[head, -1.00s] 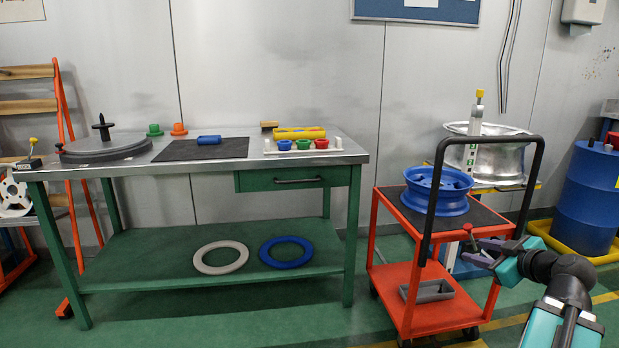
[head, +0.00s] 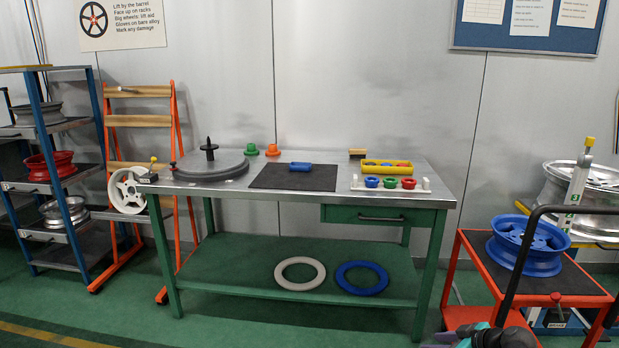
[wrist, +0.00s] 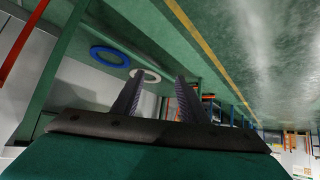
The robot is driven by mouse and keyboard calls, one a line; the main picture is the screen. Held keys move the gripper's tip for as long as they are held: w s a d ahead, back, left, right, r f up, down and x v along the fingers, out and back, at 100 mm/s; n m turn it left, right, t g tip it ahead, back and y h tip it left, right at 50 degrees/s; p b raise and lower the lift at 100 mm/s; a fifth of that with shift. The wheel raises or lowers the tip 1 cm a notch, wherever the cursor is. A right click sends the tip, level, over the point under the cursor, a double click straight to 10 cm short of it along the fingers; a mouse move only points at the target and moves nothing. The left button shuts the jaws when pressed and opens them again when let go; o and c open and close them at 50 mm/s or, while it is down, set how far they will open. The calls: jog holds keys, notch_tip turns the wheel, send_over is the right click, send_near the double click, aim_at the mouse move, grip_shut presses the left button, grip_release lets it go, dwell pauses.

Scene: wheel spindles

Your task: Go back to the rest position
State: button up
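My gripper (wrist: 160,78) shows in the wrist view with its two dark ribbed fingers apart and nothing held between them. In the head view part of my gripper and wrist (head: 485,337) shows at the bottom edge, right of centre, in front of the red cart. Most of the arm is cut off there, and the fingertips are not clear.
A green workbench (head: 250,202) stands ahead, with a white ring (head: 281,280) and a blue ring (head: 343,287) on its lower shelf. A red cart (head: 466,262) carries a blue wheel (head: 541,264) at right. A wheel rack (head: 62,216) stands left. Floor is clear at left front.

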jog(key=s+a+f+g+p, duration=0.4)
jog(key=s+a+f+p, duration=0.25)
jog(key=a, duration=0.45)
jog(key=s+a+f+g+p, duration=0.45)
jog(key=s+a+p, duration=0.2)
jog(key=a, duration=0.45)
jog(key=s+a+f+m+g+h+p, duration=0.1)
jog(key=s+f+g+p, duration=0.15)
jog(key=s, duration=0.65)
jog(key=s+a+f+m+g+h+p, duration=0.1)
jog(key=s+f+g+h+p, duration=0.2)
jog(key=s, duration=0.7)
jog(key=d+m, duration=0.1)
jog(key=s+d+m, duration=0.1)
jog(key=d+m, duration=0.1)
jog(key=d+f+m, duration=0.1)
jog(key=m, duration=0.1)
jog(key=shift+s+d+f+t+h, duration=0.1)
jog(key=shift+s+d+t+h, duration=0.05)
jog(key=shift+t+h, duration=0.2)
